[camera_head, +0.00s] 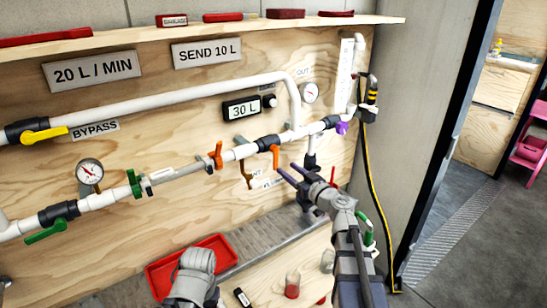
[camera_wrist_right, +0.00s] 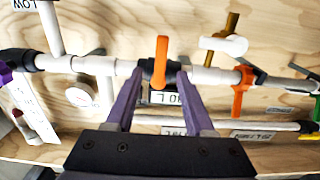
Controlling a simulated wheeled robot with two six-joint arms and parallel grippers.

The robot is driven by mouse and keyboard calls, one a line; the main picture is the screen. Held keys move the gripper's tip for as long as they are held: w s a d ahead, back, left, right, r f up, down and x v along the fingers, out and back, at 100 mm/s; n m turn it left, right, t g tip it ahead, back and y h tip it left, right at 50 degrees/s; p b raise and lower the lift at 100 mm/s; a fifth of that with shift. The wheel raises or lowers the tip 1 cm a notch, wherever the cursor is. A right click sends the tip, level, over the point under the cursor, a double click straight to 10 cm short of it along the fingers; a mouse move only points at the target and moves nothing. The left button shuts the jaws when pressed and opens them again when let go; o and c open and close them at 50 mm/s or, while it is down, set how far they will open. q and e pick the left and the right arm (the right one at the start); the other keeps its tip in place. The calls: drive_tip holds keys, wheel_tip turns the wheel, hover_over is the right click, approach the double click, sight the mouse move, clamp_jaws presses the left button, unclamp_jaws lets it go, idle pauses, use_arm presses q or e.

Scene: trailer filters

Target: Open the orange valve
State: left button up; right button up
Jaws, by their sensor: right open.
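The orange valve handle (camera_head: 276,157) sits on a black valve body (camera_head: 268,143) in the white pipe along the plywood wall. It points across the pipe. My right gripper (camera_head: 291,170) is open just in front of it, with purple fingers pointing at the pipe. In the right wrist view the orange handle (camera_wrist_right: 161,60) stands between the two open fingertips (camera_wrist_right: 159,76), with a gap on each side. A second, redder-orange handle (camera_head: 216,155) is further left on the same pipe; it also shows in the right wrist view (camera_wrist_right: 241,92). My left gripper's fingers do not show.
Green handles (camera_head: 134,184) and a yellow handle (camera_head: 44,135) sit on pipes at left. A purple handle (camera_head: 342,128) is right of the orange valve. A red tray (camera_head: 160,285) and a jar (camera_head: 292,284) are below. A shelf (camera_head: 330,21) runs above.

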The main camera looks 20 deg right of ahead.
sight(277, 161)
drive_tip(key=x, duration=0.7)
drive_tip(key=shift+w+a+f, duration=0.1)
drive_tip(key=shift+w+a, duration=0.05)
drive_tip(key=shift+w, duration=0.2)
clamp_jaws()
idle(1.1)
